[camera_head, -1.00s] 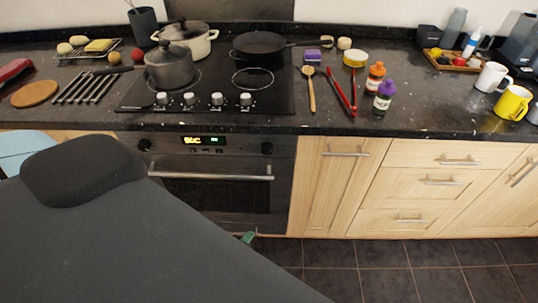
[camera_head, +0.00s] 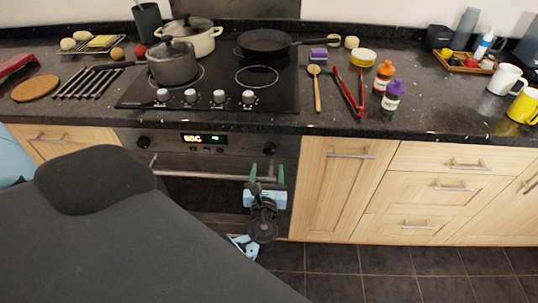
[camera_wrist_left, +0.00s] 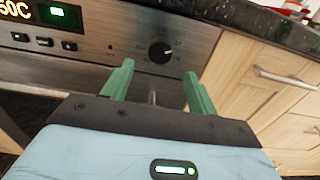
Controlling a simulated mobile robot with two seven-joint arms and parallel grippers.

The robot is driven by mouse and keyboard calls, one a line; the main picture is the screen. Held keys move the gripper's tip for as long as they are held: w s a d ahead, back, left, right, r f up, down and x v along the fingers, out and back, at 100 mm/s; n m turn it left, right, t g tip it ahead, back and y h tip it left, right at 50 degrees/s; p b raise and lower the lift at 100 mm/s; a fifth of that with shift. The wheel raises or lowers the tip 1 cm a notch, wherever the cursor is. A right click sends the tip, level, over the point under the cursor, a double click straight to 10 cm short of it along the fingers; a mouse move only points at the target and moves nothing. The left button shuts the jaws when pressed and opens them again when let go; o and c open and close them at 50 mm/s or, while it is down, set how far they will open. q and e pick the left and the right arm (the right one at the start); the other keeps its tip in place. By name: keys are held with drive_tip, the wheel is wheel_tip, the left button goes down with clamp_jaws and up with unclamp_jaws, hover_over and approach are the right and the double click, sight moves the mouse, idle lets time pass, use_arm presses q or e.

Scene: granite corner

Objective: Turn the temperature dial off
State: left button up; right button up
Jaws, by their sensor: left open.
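The oven front (camera_head: 210,220) has a black round dial (camera_head: 269,148) at the right of its control panel and another dial (camera_head: 144,142) at the left. I cannot read which is labelled for temperature. In the left wrist view the right dial (camera_wrist_left: 160,52) has a white mark pointing right and slightly up. A lit display (camera_head: 204,139) sits between the dials. My left gripper (camera_head: 267,174) is open and empty, its green fingers pointing up just below the right dial. In the wrist view the fingers (camera_wrist_left: 157,72) lie either side of the dial's lower area, apparently not touching it.
The oven handle (camera_head: 215,175) runs across the door, close to the left gripper. The counter edge (camera_head: 400,130) overhangs above. Wooden cabinets (camera_head: 345,190) stand to the right. Pots (camera_head: 172,64) and a pan (camera_head: 264,42) sit on the hob.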

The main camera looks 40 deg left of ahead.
sight(269, 152)
use_arm(q)
drive_tip(key=x, duration=0.6)
drive_tip(key=shift+w+a, duration=0.2)
drive_tip(key=shift+w, duration=0.15)
drive_tip(key=c, duration=1)
